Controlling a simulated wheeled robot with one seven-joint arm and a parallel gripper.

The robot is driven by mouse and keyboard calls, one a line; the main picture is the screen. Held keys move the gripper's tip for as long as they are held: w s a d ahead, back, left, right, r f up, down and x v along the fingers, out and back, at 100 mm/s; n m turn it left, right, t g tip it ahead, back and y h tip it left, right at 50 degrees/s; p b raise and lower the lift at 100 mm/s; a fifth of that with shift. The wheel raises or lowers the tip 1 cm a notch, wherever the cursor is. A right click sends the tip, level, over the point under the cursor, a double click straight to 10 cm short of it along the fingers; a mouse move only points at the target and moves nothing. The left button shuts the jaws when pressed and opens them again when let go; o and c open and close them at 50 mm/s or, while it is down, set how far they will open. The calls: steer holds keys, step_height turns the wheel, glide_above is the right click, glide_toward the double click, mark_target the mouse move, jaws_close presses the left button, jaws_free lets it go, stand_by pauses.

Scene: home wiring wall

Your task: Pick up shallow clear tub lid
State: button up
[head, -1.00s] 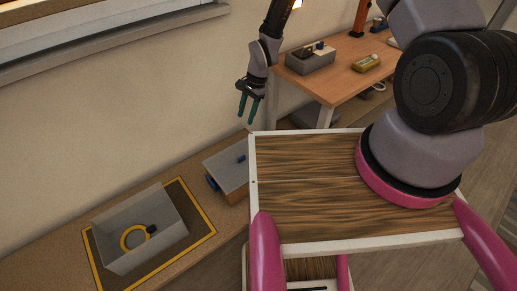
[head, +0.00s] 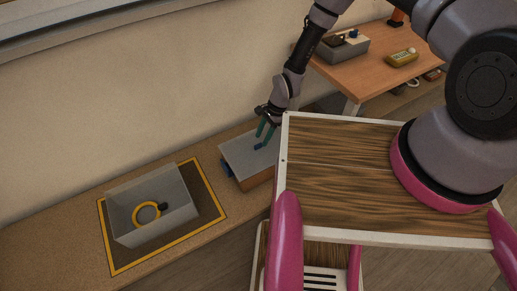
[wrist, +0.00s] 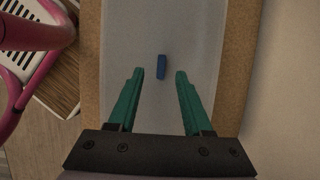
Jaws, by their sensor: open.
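The shallow clear tub lid (head: 240,152) is a pale, flat, greyish panel with a small blue handle (head: 258,147) on top. It lies on a low tub on the shelf, and a blue clip (head: 226,168) shows at its left side. In the wrist view the lid (wrist: 190,40) fills the middle, with its blue handle (wrist: 161,67) standing between the lines of my fingers. My gripper (head: 266,133) is open and empty, its green fingers pointing down over the lid near the handle. I cannot tell the exact height gap.
A grey open bin (head: 150,222) holding a yellow ring (head: 146,214) stands on a yellow-edged mat (head: 206,205) to the left. The wall (head: 110,120) runs close behind the shelf. A wooden table (head: 375,70) with several devices stands at the back right.

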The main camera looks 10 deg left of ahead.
mark_target(259, 144)
steer(key=x, duration=0.3)
steer(key=shift+a+f, duration=0.15)
steer(key=shift+f, duration=0.1)
jaws_close()
steer(key=shift+r, duration=0.1)
